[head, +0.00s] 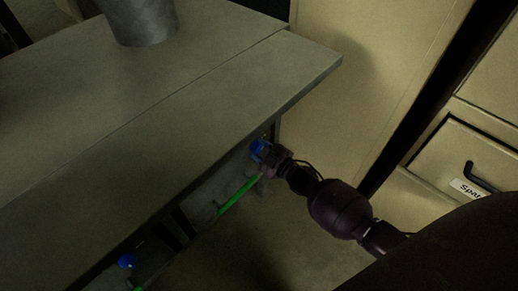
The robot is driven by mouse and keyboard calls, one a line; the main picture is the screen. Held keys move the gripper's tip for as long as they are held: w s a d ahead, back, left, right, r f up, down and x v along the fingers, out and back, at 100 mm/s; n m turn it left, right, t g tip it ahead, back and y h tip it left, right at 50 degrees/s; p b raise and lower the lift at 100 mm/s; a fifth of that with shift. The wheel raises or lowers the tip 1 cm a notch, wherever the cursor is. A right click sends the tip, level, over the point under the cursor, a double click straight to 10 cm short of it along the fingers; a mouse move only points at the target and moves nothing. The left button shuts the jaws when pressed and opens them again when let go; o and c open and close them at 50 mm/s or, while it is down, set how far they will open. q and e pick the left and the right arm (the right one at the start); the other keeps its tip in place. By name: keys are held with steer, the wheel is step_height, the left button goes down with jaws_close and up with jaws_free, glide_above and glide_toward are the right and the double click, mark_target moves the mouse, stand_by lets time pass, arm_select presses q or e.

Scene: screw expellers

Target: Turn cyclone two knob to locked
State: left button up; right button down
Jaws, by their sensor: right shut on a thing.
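A blue knob (258,148) sits under the overhanging edge of the grey table, near its right corner. My right gripper (266,155) reaches it from the lower right and is shut on it; its fingertips are small and partly hidden. A second blue knob (127,261) shows at the lower left, with nothing touching it. I cannot read any label telling which knob belongs to cyclone two, nor the knob's angle. My left gripper is not in view.
The grey table top (170,130) overhangs the knobs. A grey metal cylinder (140,22) stands on it. A green bar (238,196) lies just below the held knob. A beige drawer cabinet (465,160) with a black handle stands at the right.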

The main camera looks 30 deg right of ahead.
steer(key=n, duration=0.3)
steer(key=shift+f+n, duration=0.15)
steer(key=shift+n, duration=0.25)
steer(key=n+b, duration=0.1)
steer(key=n, duration=0.2)
steer(key=shift+n, duration=1.3)
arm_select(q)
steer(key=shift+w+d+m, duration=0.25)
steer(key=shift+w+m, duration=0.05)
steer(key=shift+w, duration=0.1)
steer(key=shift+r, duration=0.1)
arm_select(e)
steer(key=shift+n, duration=0.4)
steer(key=c, duration=0.6)
jaws_free()
steer(key=shift+c, duration=0.2)
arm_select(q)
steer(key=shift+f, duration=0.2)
